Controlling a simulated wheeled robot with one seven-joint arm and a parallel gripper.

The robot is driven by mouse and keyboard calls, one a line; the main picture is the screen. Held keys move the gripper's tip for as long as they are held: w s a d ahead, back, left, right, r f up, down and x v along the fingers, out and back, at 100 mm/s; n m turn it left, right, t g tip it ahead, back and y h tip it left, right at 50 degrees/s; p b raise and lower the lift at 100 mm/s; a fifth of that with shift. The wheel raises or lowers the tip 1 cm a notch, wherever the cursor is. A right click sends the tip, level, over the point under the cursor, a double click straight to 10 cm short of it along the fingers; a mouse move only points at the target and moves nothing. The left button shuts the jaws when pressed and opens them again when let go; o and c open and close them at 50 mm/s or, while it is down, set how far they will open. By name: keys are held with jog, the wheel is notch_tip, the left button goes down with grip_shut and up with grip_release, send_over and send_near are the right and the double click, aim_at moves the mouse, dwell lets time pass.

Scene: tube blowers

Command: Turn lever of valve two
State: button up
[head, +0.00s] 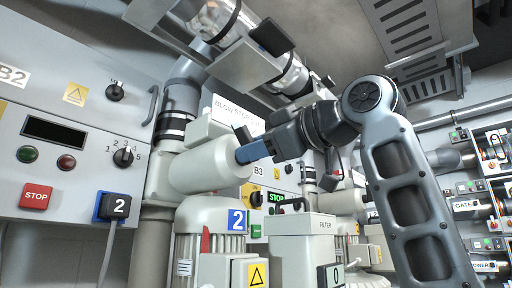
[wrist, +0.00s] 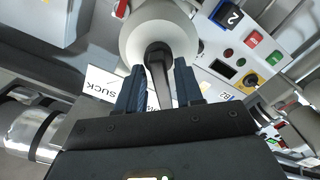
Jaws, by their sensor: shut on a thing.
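A grey control panel (head: 60,150) with a red STOP button (head: 37,196) and a knob stands at left. Clear tubes (head: 220,20) run overhead. A filter box (head: 300,230) stands below my arm. A BLOW STOP SUCK sign (head: 238,110) is behind the valve.

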jog(key=shift+w+d+m, duration=0.1)
jog(key=shift+w+m, duration=0.05)
jog(key=shift+m, duration=1.75)
jog(key=shift+w+d+m, duration=0.1)
jog(key=shift+m, duration=1.8)
jog(key=o, duration=0.7)
jog(key=shift+r, duration=0.1)
jog(key=shift+b+v, duration=1.25)
jog(key=shift+v, duration=2.65)
